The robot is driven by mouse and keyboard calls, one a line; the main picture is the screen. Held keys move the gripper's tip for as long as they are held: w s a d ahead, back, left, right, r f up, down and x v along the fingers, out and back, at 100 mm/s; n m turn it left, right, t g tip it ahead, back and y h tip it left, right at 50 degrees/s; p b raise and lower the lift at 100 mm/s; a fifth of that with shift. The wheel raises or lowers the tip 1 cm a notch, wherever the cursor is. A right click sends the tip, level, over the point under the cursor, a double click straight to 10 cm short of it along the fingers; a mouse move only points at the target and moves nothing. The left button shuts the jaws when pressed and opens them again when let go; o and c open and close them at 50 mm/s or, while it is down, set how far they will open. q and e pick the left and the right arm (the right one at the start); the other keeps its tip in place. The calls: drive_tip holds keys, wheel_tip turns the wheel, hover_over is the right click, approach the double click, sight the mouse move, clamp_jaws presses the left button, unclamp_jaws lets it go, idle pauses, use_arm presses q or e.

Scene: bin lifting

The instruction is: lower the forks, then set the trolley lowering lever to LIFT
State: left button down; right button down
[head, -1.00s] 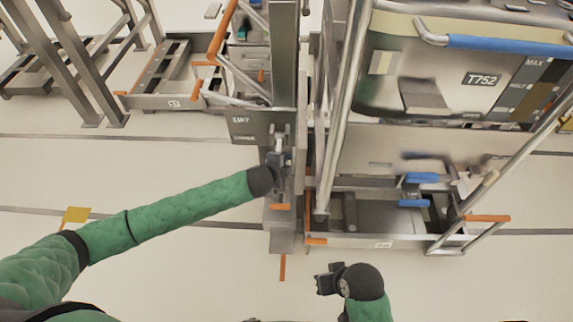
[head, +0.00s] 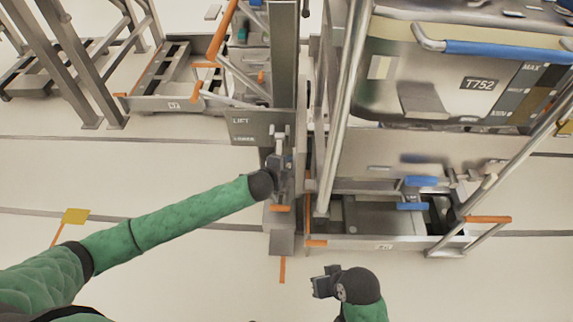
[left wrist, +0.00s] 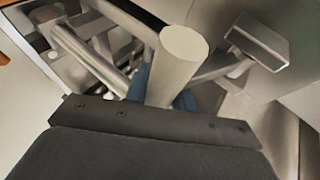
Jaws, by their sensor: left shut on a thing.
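The trolley lowering lever (head: 280,130) stands in front of a grey plate marked LIFT (head: 242,122), with a second, blurred word lower on it. My left gripper (head: 279,160) is shut on the lever. In the left wrist view, the lever's round grey end (left wrist: 183,55) rises between the blue-grey fingers (left wrist: 160,90). My right gripper (head: 325,283) is low in the middle, apart from the trolley; its jaw opening is unclear. The steel bin labelled T752 (head: 440,85) is on the right trolley side. The forks cannot be made out clearly.
A low tray frame with blue handles (head: 420,181) and orange handles (head: 488,219) lies below the bin. Grey posts (head: 75,60) and another low frame (head: 175,80) stand at the left. The floor in front is mostly clear, with a yellow marker (head: 75,216).

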use_arm(q)
drive_tip(key=c, duration=1.4)
unclamp_jaws()
drive_tip(key=shift+w+a+r, duration=0.1)
drive_tip(key=shift+w+a, duration=0.05)
drive_tip(key=shift+w, duration=0.1)
drive_tip(key=shift+o, duration=1.2)
drive_tip(key=shift+s, duration=0.2)
drive_tip(key=v, duration=0.7)
drive_tip(key=shift+b, duration=0.35)
drive_tip(key=shift+s+a, duration=0.1)
drive_tip(key=shift+s, duration=0.1)
